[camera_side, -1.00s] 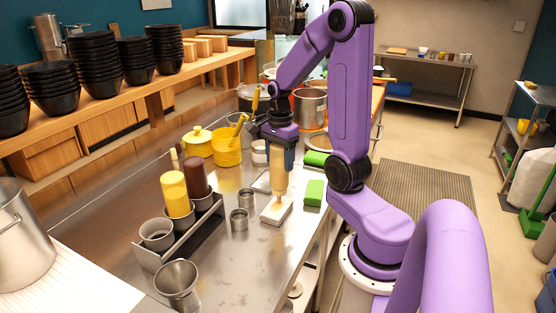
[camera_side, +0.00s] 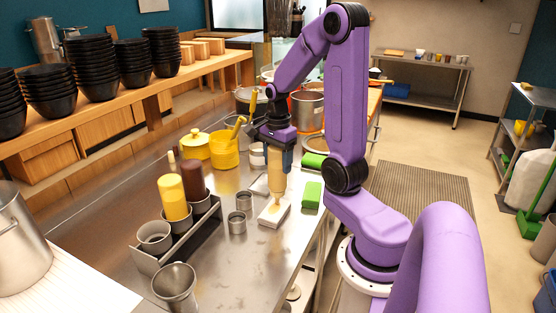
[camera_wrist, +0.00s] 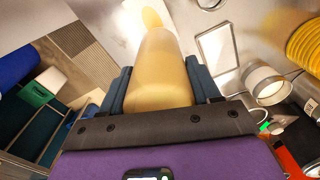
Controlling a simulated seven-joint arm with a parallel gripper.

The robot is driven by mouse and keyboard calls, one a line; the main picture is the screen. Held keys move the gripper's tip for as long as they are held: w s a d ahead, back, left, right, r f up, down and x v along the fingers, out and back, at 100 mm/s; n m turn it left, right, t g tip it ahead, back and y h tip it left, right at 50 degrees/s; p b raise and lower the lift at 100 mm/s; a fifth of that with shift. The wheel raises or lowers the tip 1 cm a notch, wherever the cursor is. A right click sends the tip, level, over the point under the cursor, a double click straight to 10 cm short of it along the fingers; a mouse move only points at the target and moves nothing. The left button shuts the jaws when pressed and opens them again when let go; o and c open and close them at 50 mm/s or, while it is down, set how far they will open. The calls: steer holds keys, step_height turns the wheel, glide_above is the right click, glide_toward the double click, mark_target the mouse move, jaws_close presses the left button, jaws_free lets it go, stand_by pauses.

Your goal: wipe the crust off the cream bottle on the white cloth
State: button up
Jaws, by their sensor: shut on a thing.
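The cream bottle (camera_side: 277,178) is held nozzle down in my gripper (camera_side: 278,158), which is shut around its upper body. Its nozzle tip is at the white cloth (camera_side: 273,217), a small folded pad on the steel counter; it looks to touch the cloth. In the wrist view the bottle (camera_wrist: 160,75) fills the space between the fingers of my gripper (camera_wrist: 160,88), and its nozzle points away from me. Any crust on the nozzle is too small to make out.
Beside the cloth stand small steel cups (camera_side: 237,222) on the left and a green sponge (camera_side: 312,195) on the right. A steel rack (camera_side: 205,236) holds yellow and brown bottles farther left. A yellow container (camera_side: 224,153) stands behind.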

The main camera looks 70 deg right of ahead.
stand_by(0.3)
steer(key=shift+a, duration=2.6)
steer(key=shift+d, duration=2.65)
steer(key=shift+r, duration=3)
